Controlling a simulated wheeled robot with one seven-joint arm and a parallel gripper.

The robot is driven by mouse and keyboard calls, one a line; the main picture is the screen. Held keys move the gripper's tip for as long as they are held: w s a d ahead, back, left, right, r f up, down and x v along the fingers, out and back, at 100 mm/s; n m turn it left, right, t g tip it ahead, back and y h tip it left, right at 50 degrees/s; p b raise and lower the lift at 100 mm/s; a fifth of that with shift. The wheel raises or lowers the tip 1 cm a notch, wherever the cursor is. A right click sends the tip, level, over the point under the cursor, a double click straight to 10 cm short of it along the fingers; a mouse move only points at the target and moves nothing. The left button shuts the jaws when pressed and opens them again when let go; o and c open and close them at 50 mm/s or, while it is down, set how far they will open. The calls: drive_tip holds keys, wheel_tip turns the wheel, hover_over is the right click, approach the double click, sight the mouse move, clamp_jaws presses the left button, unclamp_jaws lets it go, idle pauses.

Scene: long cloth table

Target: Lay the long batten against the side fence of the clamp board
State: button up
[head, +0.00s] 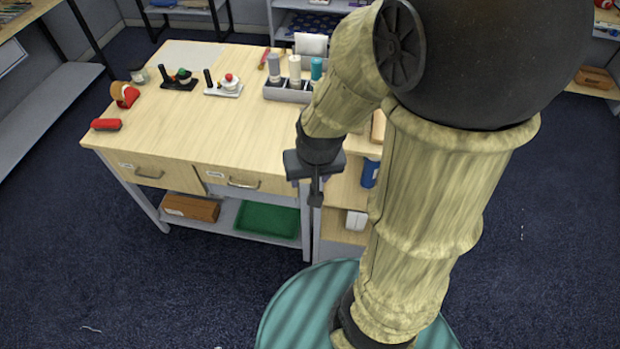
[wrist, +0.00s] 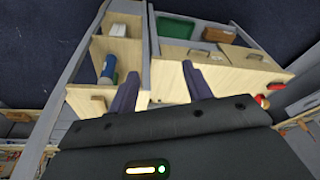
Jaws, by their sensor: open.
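I cannot make out the long batten or the clamp board with its side fence in either view; my arm hides part of the table's right side. My gripper (head: 316,192) hangs in front of the table's right front corner in the head view. In the wrist view my gripper (wrist: 161,92) shows two dark fingers spread well apart, with nothing between them. The wooden table (head: 200,125) stands behind it.
Two small lever devices, one black (head: 178,80) and one pale (head: 224,86), stand on the table. A red brush (head: 106,124) lies at its left edge. A grey caddy (head: 288,92) holds bottles. A green tray (head: 266,219) is on the lower shelf. The table's front middle is clear.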

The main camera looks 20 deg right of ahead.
drive_tip(key=shift+s+a+r+n, duration=0.25)
drive_tip(key=shift+s+r+n, duration=0.1)
drive_tip(key=shift+s+n, duration=0.4)
drive_tip(key=w+d+f+n+g+h+b, duration=0.3)
drive_tip(key=w+f+n+g+h+b, duration=0.25)
drive_tip(key=f+n, duration=0.45)
drive_tip(key=w+r+n+h+b, duration=0.1)
drive_tip(key=w+n+h, duration=0.4)
drive_tip(key=w+h, duration=0.2)
drive_tip(key=shift+a+r+h+b, duration=0.15)
drive_tip(key=shift+a+h+b, duration=0.2)
drive_tip(key=shift+n+g, duration=0.25)
drive_tip(key=shift+g, duration=0.1)
drive_tip(key=shift+c, duration=0.2)
